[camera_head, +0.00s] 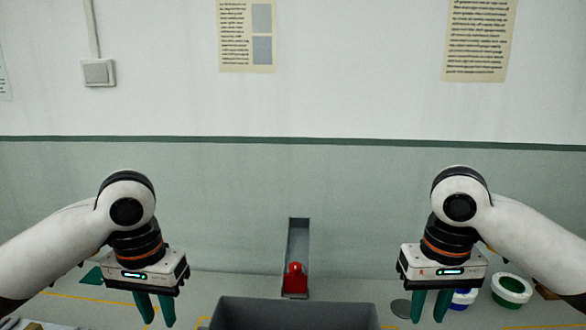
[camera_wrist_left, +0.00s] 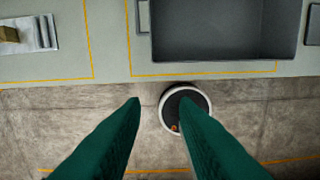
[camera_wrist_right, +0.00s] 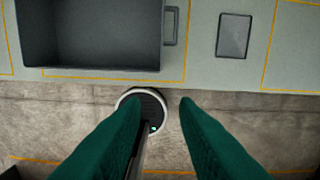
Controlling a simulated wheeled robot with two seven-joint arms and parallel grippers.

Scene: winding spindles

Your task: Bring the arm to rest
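My left gripper (camera_head: 154,308) hangs fingers down at the left of the head view. Its two green fingers are apart with nothing between them; in the left wrist view the gripper (camera_wrist_left: 160,105) points down past the table's front edge to the floor. My right gripper (camera_head: 432,305) hangs fingers down at the right. Its green fingers are also apart and empty; in the right wrist view the gripper (camera_wrist_right: 160,105) is over the floor in front of the table. Both arms are bent in near mirror poses, clear of the objects.
A dark grey bin (camera_head: 295,312) stands at the table's front middle. Behind it, a red item (camera_head: 295,280) sits at a grey chute (camera_head: 299,240). A white-green round container (camera_head: 511,289) and a blue-white one (camera_head: 463,299) are at the right. A dark flat plate (camera_wrist_right: 234,36) lies right of the bin.

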